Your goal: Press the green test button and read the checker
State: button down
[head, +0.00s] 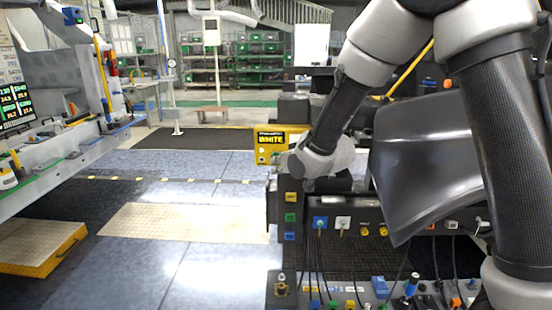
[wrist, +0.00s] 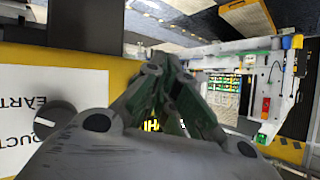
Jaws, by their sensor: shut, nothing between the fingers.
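The checker (head: 268,135) is a yellow box on the black stand, and its dark display shows yellow letters reading "WHITE", with a smaller line above too small to read. My gripper (wrist: 168,68) is shut and empty, seen from close up in the wrist view. The wrist view shows a yellow panel (wrist: 92,57) with a white label and a dark knob (wrist: 55,117) beside the fingers. Bright yellow letters show partly between the fingers. I cannot make out the green test button.
A black stand with coloured sockets (head: 291,217) and hanging cables is below the checker. A dark curved car panel (head: 425,160) stands to the right, close to my arm.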

jog(key=s, duration=0.6)
jog(key=shift+a, duration=0.1)
dwell(0.6)
jog(key=s+d+f+n+g+h, duration=0.1)
jog(key=s+d+f+g+h, duration=0.3)
jog(key=s+d+f+g, duration=0.4)
jog(key=s+d+r+m+h, duration=0.1)
jog(key=s+d+r, duration=0.5)
jog(key=d, duration=0.3)
jog(key=s+d+r+m+t+h, duration=0.1)
jog(key=s+d+r+m, duration=0.1)
jog(key=s+d+r, duration=0.4)
jog(key=s+d+r+m+t+h, duration=0.1)
jog(key=s+d+r+m, duration=0.1)
jog(key=s+d+r, duration=0.5)
jog(key=d, duration=0.6)
jog(key=shift+s+d, duration=0.2)
jog(key=shift+s, duration=0.15)
